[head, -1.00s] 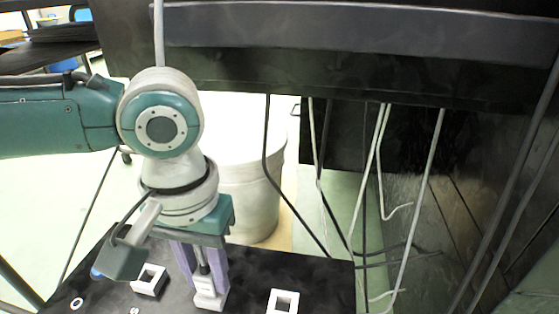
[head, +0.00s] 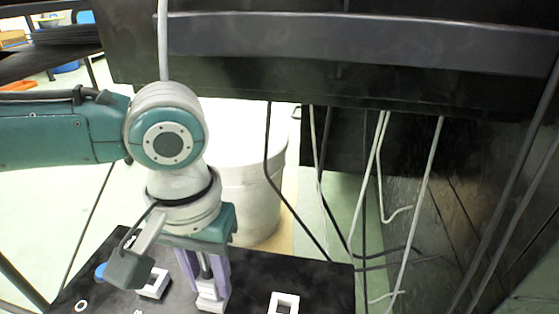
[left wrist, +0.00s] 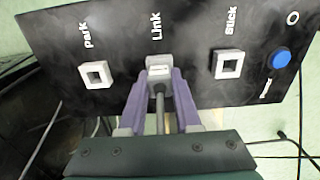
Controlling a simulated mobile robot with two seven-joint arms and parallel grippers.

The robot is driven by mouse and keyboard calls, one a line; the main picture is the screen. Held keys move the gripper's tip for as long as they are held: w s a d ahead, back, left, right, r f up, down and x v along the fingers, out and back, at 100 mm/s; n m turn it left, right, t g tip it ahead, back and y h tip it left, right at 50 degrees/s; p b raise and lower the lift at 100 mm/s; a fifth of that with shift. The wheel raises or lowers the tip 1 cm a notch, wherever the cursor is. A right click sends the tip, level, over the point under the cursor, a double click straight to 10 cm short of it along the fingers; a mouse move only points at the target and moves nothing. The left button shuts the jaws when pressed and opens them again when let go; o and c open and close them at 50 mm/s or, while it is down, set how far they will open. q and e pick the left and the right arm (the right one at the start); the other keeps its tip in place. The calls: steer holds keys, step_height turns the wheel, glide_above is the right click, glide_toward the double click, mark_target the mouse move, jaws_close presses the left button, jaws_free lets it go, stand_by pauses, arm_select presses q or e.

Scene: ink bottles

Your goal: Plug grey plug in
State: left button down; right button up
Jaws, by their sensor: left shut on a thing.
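My left gripper (head: 209,285) reaches down with its purple fingers over the black panel (head: 245,280). It is shut on the grey plug (left wrist: 159,74), whose thin grey lead runs back between the fingers in the left wrist view. The plug is at the position labelled "Link", between the square white "Park" socket (left wrist: 96,75) and the "Stick" socket (left wrist: 228,64). The plug and fingertips cover the Link spot, so I cannot tell how deep the plug sits. My right gripper is not in view.
A blue button (left wrist: 280,60) and a white ring (left wrist: 292,18) are on the panel past Stick. A dark beam (head: 350,35) crosses above, with several cables (head: 425,200) hanging on the right. A white barrel (head: 250,190) stands behind the panel.

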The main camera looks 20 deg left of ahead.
arm_select(q)
steer(key=shift+c, duration=0.2)
jaws_free()
stand_by(0.5)
steer(key=shift+r, duration=0.1)
steer(key=shift+r+p, duration=3.9)
steer(key=shift+p, duration=1.25)
